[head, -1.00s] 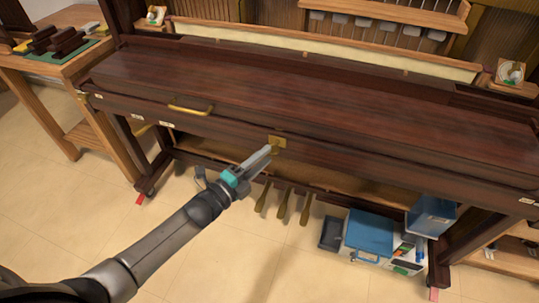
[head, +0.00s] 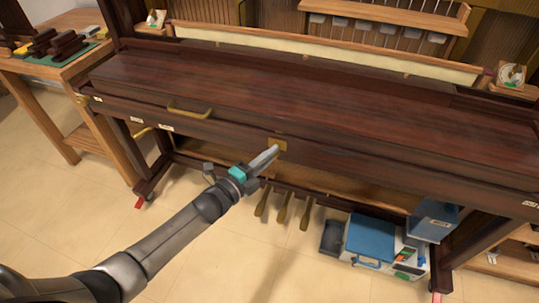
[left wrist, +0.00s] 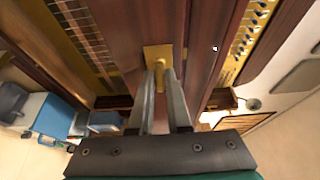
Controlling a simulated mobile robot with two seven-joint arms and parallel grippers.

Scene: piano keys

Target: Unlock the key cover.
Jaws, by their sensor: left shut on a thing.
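The closed key cover (head: 330,110) is a long dark red-brown wooden lid on the piano front. A square brass lock plate (head: 281,143) sits in the middle of its front edge; it also shows in the left wrist view (left wrist: 158,54). A small brass key (left wrist: 159,72) stands out from the plate. My left gripper (head: 274,150) reaches the plate from the front. Its two grey fingers (left wrist: 161,70) are shut on the key, one on each side. The key is hidden by the fingers in the head view. My right gripper does not show.
A brass handle (head: 189,111) sits on the cover front to the left. Brass pedals (head: 284,208) hang below. A blue box (head: 370,238) and a blue bin (head: 432,220) stand under the right side. A wooden table (head: 50,68) with dark blocks stands at the left.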

